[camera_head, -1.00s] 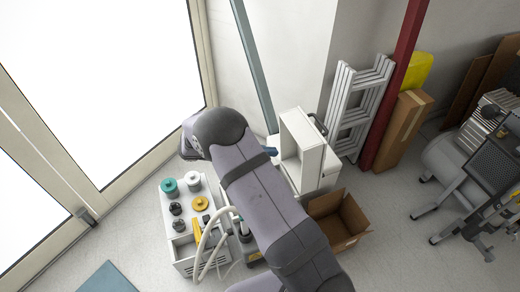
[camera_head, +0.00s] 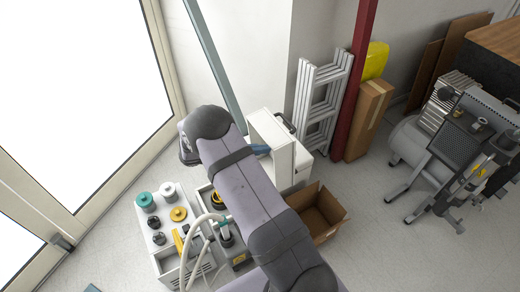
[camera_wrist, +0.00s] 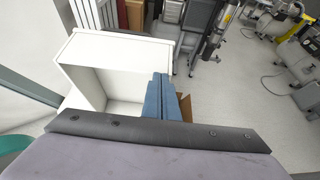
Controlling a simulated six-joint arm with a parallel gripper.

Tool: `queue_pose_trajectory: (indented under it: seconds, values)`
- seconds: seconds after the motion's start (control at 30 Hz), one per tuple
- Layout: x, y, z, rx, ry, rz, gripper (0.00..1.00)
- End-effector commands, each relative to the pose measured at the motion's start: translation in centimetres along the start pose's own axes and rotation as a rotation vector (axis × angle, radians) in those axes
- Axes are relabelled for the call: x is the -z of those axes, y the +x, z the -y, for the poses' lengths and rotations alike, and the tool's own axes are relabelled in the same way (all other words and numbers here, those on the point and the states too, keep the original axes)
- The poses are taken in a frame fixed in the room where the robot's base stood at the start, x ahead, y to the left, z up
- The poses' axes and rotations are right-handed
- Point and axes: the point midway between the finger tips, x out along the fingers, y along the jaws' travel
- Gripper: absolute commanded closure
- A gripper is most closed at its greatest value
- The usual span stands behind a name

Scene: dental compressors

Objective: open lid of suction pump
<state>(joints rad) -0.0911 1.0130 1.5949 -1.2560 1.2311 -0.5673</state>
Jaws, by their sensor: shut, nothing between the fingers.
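A white, box-shaped lid (camera_head: 284,146) with a dark handle stands tilted up on edge at centre in the head view, its hollow side facing left. I take it as the suction pump's lid. In the wrist view its hollow white inside (camera_wrist: 118,88) fills the left middle. My gripper's blue fingers (camera_head: 262,149) are at the lid's hollow side; in the wrist view the fingers (camera_wrist: 160,80) are together, overlapping its right wall. I cannot tell whether they touch it. My grey arm hides much of what lies below and left of the lid.
A white unit with knobs and caps (camera_head: 158,240) and pale hoses stands to the left. An open cardboard box (camera_head: 322,212) is right of my arm. A white folded ladder (camera_head: 318,100) and red post (camera_head: 352,85) stand behind. Floor is clear at lower right.

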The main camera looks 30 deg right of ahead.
Motion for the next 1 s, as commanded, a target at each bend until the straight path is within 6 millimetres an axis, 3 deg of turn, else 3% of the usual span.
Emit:
queue_pose_trajectory:
  seconds: [0.17, 0.33, 0.53, 1.0]
  values:
    - [-0.7, 0.5, 0.0, 0.003, 0.001, -0.022, 1.0]
    - [-2.7, 3.0, 0.1, 0.007, 0.005, -0.112, 1.0]
    - [-3.6, 5.2, 0.1, 0.003, 0.002, -0.195, 1.0]
    - [-3.4, 5.4, 0.0, -0.001, 0.0, -0.205, 1.0]
